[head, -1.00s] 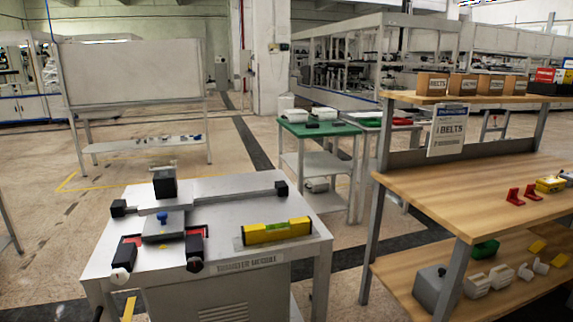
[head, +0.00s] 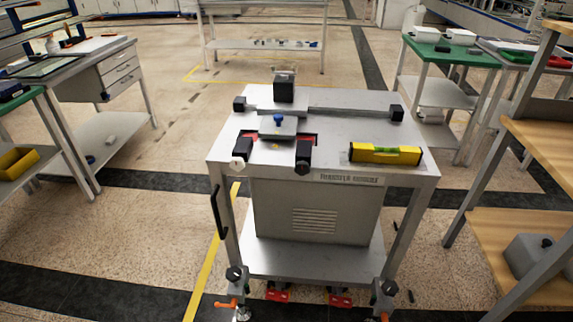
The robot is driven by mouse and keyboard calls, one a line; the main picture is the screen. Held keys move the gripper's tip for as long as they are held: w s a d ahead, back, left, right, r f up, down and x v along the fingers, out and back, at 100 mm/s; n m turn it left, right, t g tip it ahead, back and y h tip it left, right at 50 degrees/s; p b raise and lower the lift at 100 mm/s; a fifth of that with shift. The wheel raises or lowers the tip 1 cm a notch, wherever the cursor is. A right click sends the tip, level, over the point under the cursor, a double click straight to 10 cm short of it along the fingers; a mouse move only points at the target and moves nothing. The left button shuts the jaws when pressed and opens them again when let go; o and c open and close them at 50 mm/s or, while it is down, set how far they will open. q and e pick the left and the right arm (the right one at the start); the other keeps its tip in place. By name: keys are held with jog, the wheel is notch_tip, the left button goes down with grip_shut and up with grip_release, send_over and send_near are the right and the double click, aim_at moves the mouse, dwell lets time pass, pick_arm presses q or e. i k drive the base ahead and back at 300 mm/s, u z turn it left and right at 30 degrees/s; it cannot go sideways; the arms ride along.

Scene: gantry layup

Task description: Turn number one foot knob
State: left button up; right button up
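The transfer module cart (head: 310,255) stands in front of me, with a labelled front panel. At the foot of its front left leg is a foot assembly with a black knob (head: 236,273) and an orange lever (head: 225,304). A similar black knob (head: 388,287) sits at the foot of its front right leg, near the bottom edge. I see no readable number on either knob, so I cannot tell which is number one. Neither of my grippers shows in the head view.
A yellow level (head: 385,153) and black blocks lie on the cart top. Red pieces (head: 277,294) sit low between its front legs. A black handle (head: 218,212) is on its left side. A wooden bench (head: 545,150) stands right. Floor at the left front is clear.

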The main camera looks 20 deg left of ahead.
aim_at(234, 274)
jog(key=k, duration=0.45)
jog(key=z, duration=0.4)
jog(key=i, duration=0.6)
jog(key=u, duration=2.6)
jog(key=i, duration=0.5)
